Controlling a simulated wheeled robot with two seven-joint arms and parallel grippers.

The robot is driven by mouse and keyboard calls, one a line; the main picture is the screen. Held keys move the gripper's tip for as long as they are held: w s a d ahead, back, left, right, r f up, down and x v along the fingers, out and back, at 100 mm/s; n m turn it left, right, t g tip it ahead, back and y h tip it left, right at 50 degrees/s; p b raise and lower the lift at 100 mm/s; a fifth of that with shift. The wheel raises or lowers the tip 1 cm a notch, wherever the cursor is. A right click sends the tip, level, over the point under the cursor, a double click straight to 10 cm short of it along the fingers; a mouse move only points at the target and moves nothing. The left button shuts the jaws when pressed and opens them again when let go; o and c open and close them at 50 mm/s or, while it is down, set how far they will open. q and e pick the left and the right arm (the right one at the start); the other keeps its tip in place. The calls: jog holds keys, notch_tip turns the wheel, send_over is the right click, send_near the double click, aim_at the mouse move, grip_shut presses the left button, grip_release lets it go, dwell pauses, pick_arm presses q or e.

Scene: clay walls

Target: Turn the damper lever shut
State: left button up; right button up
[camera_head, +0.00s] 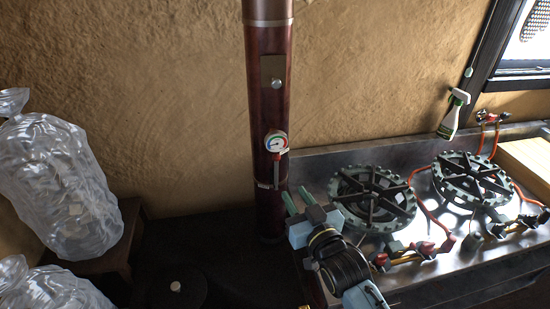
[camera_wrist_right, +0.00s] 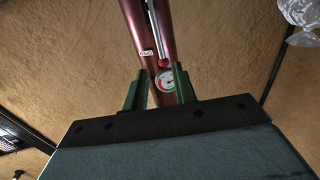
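A dark red stove pipe (camera_head: 268,95) stands upright against the clay wall. A round dial gauge (camera_head: 276,142) sits on its front. Just below the dial is a thin lever (camera_head: 276,171) lying along the pipe, which I take to be the damper lever. In the right wrist view the lever (camera_wrist_right: 154,25) has a red knob beside the dial (camera_wrist_right: 168,80). My right gripper (camera_head: 298,198) is low and just right of the pipe, its green fingers apart and empty. In its wrist view the fingers (camera_wrist_right: 160,90) point toward the pipe. My left gripper is out of view.
A steel counter (camera_head: 320,165) with two burners (camera_head: 372,197) (camera_head: 473,180) and red hoses is at right. A spray bottle (camera_head: 454,113) is near the wall. Filled clear plastic bags (camera_head: 60,185) are at left, one on a dark stool (camera_head: 125,235).

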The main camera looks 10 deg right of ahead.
aim_at(277, 169)
jog(key=w, duration=0.4)
jog(key=w+a, duration=0.1)
jog(key=w, duration=0.3)
jog(key=w+a, duration=0.1)
jog(key=w, duration=0.2)
jog(key=shift+w+a+p, duration=0.15)
jog(key=shift+w+p, duration=0.2)
jog(key=shift+w, duration=0.05)
jog(key=shift+f, duration=0.1)
grip_shut()
